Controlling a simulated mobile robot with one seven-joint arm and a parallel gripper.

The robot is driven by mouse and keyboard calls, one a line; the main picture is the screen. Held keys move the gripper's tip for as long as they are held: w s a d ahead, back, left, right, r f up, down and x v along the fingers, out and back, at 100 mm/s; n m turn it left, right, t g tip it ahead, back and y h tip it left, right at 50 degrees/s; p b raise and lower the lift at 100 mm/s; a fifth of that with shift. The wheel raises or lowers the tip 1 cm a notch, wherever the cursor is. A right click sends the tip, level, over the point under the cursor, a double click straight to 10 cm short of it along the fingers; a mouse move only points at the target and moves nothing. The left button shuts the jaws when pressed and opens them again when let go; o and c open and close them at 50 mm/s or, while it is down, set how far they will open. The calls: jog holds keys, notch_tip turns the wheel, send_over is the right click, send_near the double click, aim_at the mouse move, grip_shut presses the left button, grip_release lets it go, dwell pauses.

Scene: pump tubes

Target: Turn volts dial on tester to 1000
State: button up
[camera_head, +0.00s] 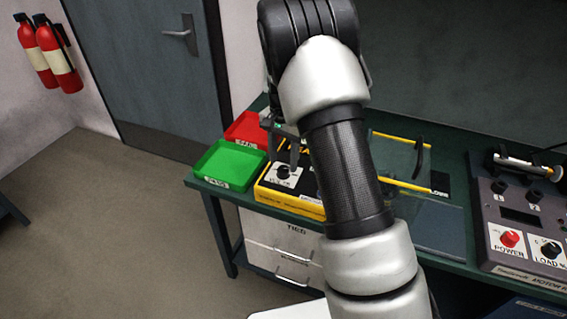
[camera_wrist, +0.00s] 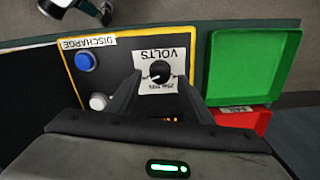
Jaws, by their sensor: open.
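The tester is a yellow-edged box with a dark top; it shows in the head view (camera_head: 290,204) and in the wrist view (camera_wrist: 110,64). Its volts dial is a black knob on a white label, seen in the head view (camera_head: 283,171) and, upside down, in the wrist view (camera_wrist: 160,72). My gripper is open, with its two fingers either side of the dial in the wrist view (camera_wrist: 160,82). I cannot tell whether the fingers touch the knob or hover above it. The dial's numbers are too small to read. In the head view my arm hides the tester's right part.
A green tray (camera_head: 229,165) and a red tray (camera_head: 246,130) stand left of the tester. The tester also has a blue button (camera_wrist: 86,61) by a discharge label and a white button (camera_wrist: 98,101). A grey motor unit (camera_head: 520,225) stands at the table's right.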

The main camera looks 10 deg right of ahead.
aim_at(284, 168)
notch_tip(284, 168, up, 15)
jog(key=shift+p, duration=0.45)
jog(key=s+r+n+t+p, duration=0.2)
jog(key=s+r+n+p, duration=0.15)
jog(key=s+r, duration=1.05)
jog(key=s+r+n+t+p, duration=0.2)
jog(key=s+n, duration=0.3)
jog(key=s, duration=1.1)
jog(key=shift+s+n+t+p, duration=0.35)
jog(key=shift+s+t+p, duration=0.05)
jog(key=shift+t, duration=0.4)
jog(key=shift+r, duration=0.1)
